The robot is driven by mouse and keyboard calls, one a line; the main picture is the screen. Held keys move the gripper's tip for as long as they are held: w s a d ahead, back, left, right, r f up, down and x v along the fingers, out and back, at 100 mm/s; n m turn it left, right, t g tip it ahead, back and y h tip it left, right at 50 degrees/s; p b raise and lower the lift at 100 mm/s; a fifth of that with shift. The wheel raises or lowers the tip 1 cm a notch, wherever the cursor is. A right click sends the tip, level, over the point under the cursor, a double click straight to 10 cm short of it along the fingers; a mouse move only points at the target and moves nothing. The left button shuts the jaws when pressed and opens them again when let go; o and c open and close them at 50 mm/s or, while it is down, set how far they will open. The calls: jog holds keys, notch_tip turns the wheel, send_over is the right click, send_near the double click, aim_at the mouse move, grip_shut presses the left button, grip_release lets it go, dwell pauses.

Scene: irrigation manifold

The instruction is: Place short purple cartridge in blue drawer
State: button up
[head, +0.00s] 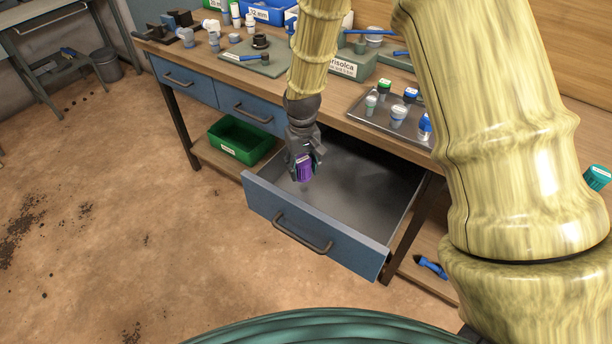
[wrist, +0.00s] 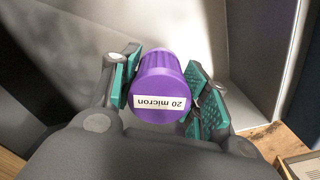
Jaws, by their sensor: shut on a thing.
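The short purple cartridge (head: 305,168) is held in my gripper (head: 303,172) over the open blue drawer (head: 310,247). In the wrist view the cartridge (wrist: 160,85) is between the two green-padded fingers of my gripper (wrist: 160,92), which are shut on its sides. Its white label reads "20 micron" and appears upside down. The drawer is pulled out and its grey inside looks empty where I can see it. The cartridge is over the left part of the drawer. I cannot tell exactly how far it is above the drawer floor.
The workbench above the drawer carries a metal tray (head: 359,118) with several small capped cartridges. Two shut blue drawers (head: 250,107) are to the left. A green bin (head: 240,140) sits on the lower shelf. A blue-handled tool (head: 430,266) lies at the lower right.

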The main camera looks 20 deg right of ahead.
aim_at(303, 176)
jog(key=shift+f, duration=2.15)
jog(key=o, duration=1.1)
jog(key=shift+f, duration=0.1)
jog(key=shift+c, duration=0.2)
notch_tip(303, 176, up, 12)
jog(key=shift+r, duration=0.15)
